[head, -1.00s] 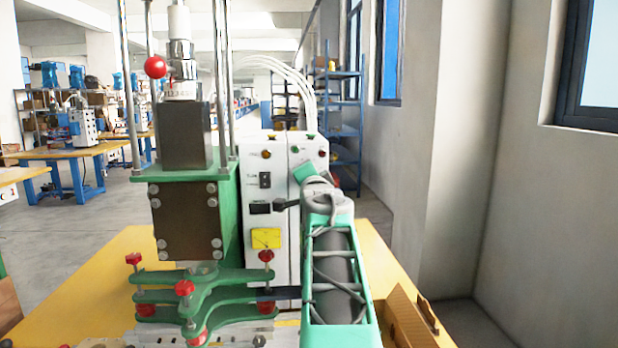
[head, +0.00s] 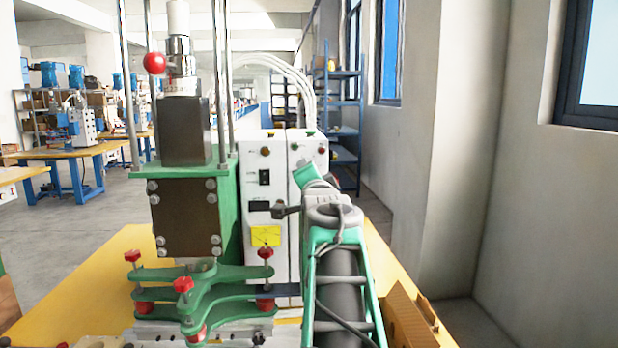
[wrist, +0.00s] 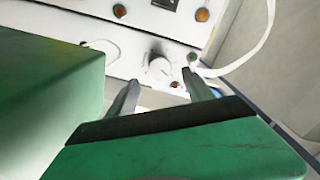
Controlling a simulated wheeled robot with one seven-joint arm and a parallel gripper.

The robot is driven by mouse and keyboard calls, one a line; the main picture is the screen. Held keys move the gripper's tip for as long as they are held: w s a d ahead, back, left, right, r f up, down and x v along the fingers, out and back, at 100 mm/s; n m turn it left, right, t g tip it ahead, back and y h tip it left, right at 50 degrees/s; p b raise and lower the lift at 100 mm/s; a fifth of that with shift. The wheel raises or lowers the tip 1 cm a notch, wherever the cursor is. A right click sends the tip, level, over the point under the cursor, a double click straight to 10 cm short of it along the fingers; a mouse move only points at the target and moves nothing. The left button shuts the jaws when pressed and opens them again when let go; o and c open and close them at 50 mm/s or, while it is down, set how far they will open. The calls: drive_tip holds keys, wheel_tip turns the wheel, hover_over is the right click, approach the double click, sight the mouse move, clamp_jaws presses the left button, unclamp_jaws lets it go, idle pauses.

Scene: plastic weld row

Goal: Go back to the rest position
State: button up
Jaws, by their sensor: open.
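My gripper (wrist: 160,76) shows in the wrist view with its two grey fingers apart and nothing between them. The fingers point toward the white control box (wrist: 60,22), whose knobs and coloured buttons lie beyond the tips. In the head view my green and grey arm rises at lower centre right, in front of the control box (head: 281,155). I cannot make out the gripper's fingers there.
The green welding press (head: 186,215) stands left of my arm, with red-knobbed green clamp arms (head: 205,283) at its base. An open cardboard box (head: 412,315) sits at the right on the yellow table (head: 85,290). A wall rises further right.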

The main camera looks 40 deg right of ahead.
drive_tip(key=shift+v, duration=1.05)
drive_tip(key=shift+d, duration=0.1)
